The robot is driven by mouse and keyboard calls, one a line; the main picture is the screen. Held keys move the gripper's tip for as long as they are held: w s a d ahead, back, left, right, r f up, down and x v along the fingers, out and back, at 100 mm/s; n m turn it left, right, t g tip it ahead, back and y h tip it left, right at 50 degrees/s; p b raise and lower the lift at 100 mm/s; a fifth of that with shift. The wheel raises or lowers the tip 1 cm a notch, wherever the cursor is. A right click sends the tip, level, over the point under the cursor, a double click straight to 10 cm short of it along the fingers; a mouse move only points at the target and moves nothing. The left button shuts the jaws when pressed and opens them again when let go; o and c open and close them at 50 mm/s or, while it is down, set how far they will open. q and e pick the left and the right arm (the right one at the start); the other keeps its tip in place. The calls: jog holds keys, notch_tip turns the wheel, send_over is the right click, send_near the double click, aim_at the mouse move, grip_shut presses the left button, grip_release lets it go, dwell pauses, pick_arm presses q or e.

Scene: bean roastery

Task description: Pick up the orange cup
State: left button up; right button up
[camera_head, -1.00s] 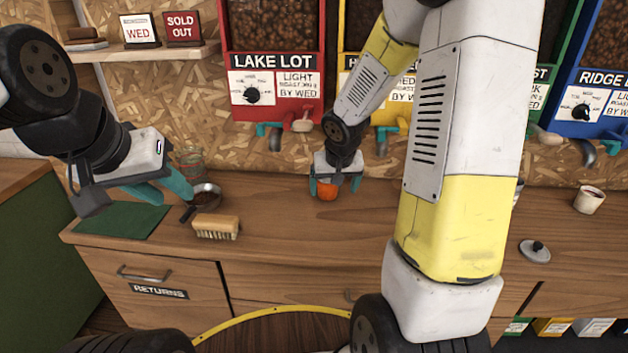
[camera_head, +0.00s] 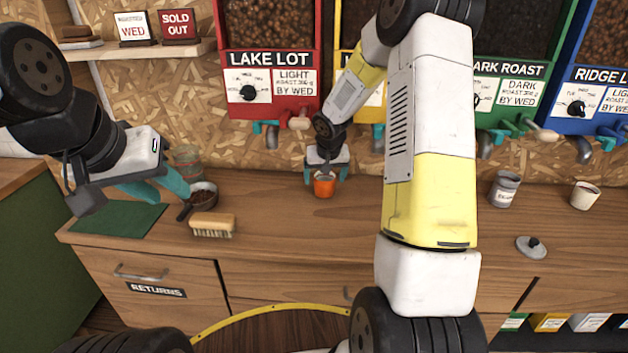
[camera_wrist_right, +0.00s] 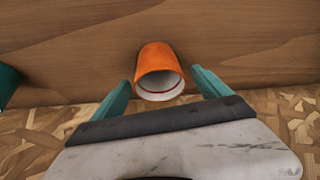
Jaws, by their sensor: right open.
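The orange cup (camera_head: 324,187) stands on the wooden counter below the dispensers. My right gripper (camera_head: 326,176) is at the cup, its teal fingers open on either side. In the right wrist view, the orange cup (camera_wrist_right: 160,72) lies between the spread fingertips of the right gripper (camera_wrist_right: 160,88), with a visible gap on both sides. Its pale inside and rim face the wrist camera. My left gripper (camera_head: 160,188) hangs over the counter at the left, its teal fingers apart and empty.
A brush (camera_head: 213,225), a dark scoop (camera_head: 200,196) and a glass jar (camera_head: 187,160) are near my left gripper. A grey tin (camera_head: 504,189), a white cup (camera_head: 585,195) and a lid (camera_head: 531,247) stand at the right. Dispenser spouts overhang the back.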

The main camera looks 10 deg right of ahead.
jog(key=c, duration=1.5)
jog(key=shift+r, duration=0.15)
